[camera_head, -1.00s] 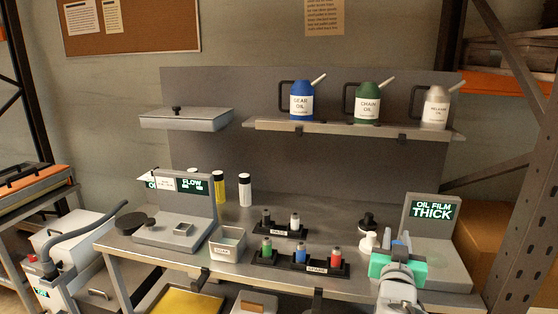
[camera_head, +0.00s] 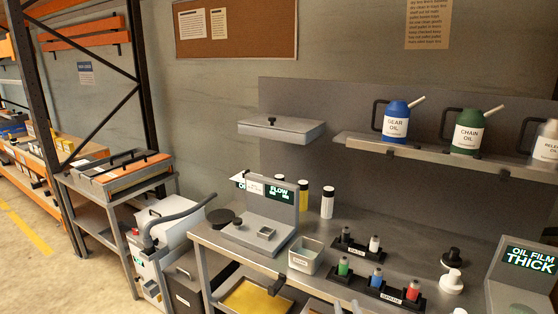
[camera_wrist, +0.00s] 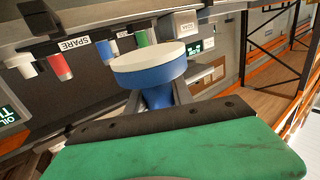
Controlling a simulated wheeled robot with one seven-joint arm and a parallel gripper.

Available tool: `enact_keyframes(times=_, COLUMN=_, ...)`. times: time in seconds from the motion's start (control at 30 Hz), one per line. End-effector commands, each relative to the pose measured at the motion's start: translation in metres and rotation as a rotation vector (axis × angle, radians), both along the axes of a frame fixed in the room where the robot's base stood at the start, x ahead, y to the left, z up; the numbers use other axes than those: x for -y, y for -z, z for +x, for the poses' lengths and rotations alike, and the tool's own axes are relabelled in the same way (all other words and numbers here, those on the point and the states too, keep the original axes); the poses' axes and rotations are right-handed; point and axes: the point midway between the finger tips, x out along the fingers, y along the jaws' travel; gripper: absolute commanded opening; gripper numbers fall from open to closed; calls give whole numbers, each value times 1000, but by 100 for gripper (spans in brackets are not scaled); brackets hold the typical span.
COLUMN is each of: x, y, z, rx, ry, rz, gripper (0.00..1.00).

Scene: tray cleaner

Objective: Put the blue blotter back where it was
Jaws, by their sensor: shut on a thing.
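In the wrist view, my gripper (camera_wrist: 160,99) with its green body is shut on the blue blotter (camera_wrist: 160,84), a blue round piece with a broad pale face. The blotter is held clear of the bench, and its gripped end is partly hidden by my fingers and gripper body. In the head view, neither my gripper nor the held blotter can be made out. A black knobbed piece (camera_head: 453,257) and a white knobbed piece (camera_head: 452,281) stand on the right of the bench.
A SPARE rack (camera_head: 387,290) holds green, blue and red capped bottles; another rack (camera_head: 357,247) stands behind it. A grey open bin (camera_head: 305,257) and a FLOW display unit (camera_head: 270,220) are left. The OIL FILM THICK unit (camera_head: 523,275) is right. Oil cans stand on a shelf (camera_head: 410,153).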

Motion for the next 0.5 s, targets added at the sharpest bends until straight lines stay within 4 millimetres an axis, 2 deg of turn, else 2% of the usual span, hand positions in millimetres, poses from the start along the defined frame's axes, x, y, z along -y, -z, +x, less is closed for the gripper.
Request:
enact_keyframes(times=0.03, x=-2, y=-28, z=0, rx=48, ry=-5, rz=-9, gripper=0)
enact_keyframes(times=0.17, x=-4, y=-53, z=0, rx=51, ry=-9, rz=-7, gripper=0)
enact_keyframes(times=0.5, x=-2, y=-56, z=0, rx=45, ry=-4, rz=-3, gripper=0)
